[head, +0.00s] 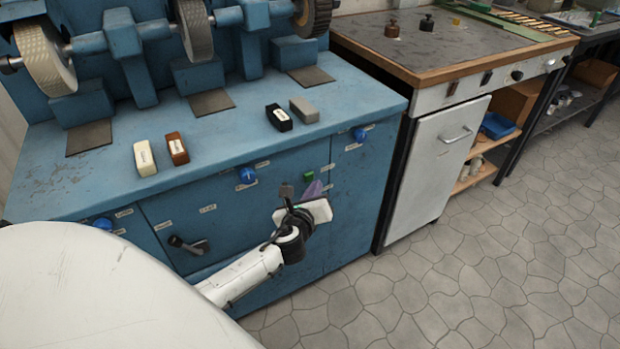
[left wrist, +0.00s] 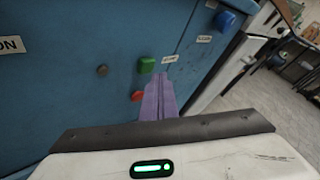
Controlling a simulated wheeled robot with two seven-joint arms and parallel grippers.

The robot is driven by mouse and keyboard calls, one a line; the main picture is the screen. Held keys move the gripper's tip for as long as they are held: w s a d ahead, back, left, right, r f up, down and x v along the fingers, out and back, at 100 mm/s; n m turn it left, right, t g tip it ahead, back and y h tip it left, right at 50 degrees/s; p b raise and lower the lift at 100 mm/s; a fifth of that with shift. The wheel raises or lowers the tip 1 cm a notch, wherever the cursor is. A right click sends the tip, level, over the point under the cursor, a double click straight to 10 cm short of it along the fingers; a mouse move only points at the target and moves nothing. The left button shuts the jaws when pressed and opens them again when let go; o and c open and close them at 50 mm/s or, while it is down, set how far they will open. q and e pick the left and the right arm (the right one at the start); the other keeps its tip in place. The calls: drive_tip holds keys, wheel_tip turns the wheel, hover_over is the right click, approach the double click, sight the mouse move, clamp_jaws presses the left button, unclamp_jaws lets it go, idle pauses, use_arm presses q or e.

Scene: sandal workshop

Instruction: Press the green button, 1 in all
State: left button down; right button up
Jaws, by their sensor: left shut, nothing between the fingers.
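The green button (head: 309,176) is on the blue front panel of the grinding machine, near the panel's right side. In the left wrist view the green button (left wrist: 147,65) sits just left of and above my fingertips. My left gripper (head: 314,187) has purple fingers and is shut with nothing in it. Its fingers (left wrist: 162,78) point at the panel, a little below and right of the button. I cannot tell whether the tips touch the panel; they do not cover the button. My right gripper is not in view.
A red button (left wrist: 137,96) is left of the fingers, below the green one. A black lever (head: 188,244) sticks out at the left. Small blocks lie on the machine top (head: 235,145).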

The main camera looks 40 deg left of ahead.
use_arm(q)
drive_tip(key=shift+a, duration=0.1)
idle(0.6)
drive_tip(key=shift+w+a, duration=0.2)
drive_tip(key=shift+a, duration=0.1)
drive_tip(key=shift+w+a, duration=0.15)
drive_tip(key=shift+a, duration=0.3)
idle(0.8)
drive_tip(key=shift+d, duration=0.15)
drive_tip(key=shift+s+d+p, duration=0.35)
drive_tip(key=shift+d+p, duration=0.05)
drive_tip(key=shift+d, duration=0.3)
drive_tip(key=shift+s+d+p, duration=0.1)
drive_tip(key=shift+s+d, duration=0.2)
drive_tip(key=shift+d, duration=0.45)
drive_tip(key=shift+s+d+p, duration=0.1)
drive_tip(key=shift+s+d, duration=0.25)
drive_tip(key=shift+d, duration=0.45)
drive_tip(key=shift+s+d+p, duration=0.1)
drive_tip(key=shift+s+d, duration=0.2)
drive_tip(key=shift+d, duration=0.45)
